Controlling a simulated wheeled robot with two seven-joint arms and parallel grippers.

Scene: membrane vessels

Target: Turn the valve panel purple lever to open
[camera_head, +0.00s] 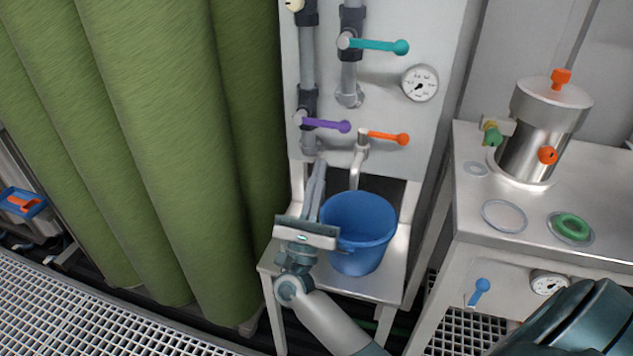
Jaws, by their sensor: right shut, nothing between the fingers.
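The purple lever (326,125) is on the white valve panel (385,110). Its handle sticks out to the right from a valve on the left grey pipe (307,60), roughly level and tipped slightly down at its knob. My right gripper (319,168) points up at the panel, with its fingers together and empty. In the picture its fingertips are a little below the purple lever, with a gap between them. The depth of that gap is hard to judge. My left gripper is not in view.
An orange lever (388,138) is just right of the purple one, and a teal lever (375,46) is above. A blue bucket (360,225) stands close right of my gripper. A green curtain (150,130) hangs left. A steel vessel (530,140) stands on the right bench.

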